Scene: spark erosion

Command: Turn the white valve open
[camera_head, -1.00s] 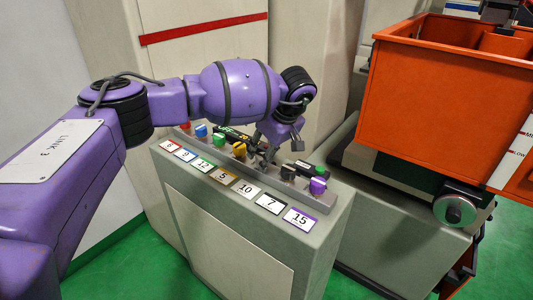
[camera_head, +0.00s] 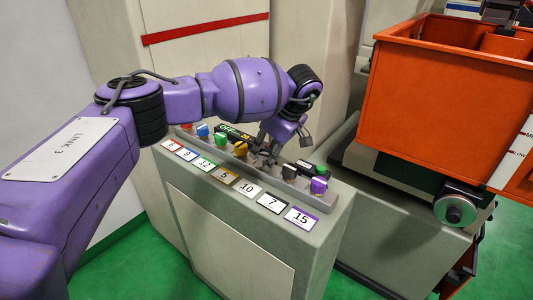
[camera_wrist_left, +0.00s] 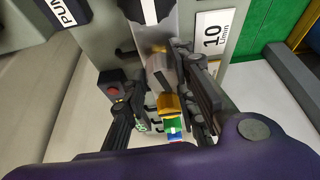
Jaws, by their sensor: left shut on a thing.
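The white valve (camera_wrist_left: 160,72) shows in the left wrist view as a pale grey-white knob beside the label reading 10 (camera_wrist_left: 212,35). My left gripper (camera_wrist_left: 163,78) has its dark fingers on either side of this knob and is shut on it. In the head view my left gripper (camera_head: 268,156) reaches down onto the valve row above the 10 label (camera_head: 247,188); its fingers largely hide the white valve there. How far the valve is turned cannot be told. My right gripper is not in view.
Along the same rail sit red, blue (camera_head: 202,130), green (camera_head: 220,139), yellow (camera_head: 240,149), black (camera_head: 289,172) and purple (camera_head: 318,186) valves, close to my gripper. An orange bin (camera_head: 440,95) stands right of the grey console (camera_head: 225,235). Green floor lies around it.

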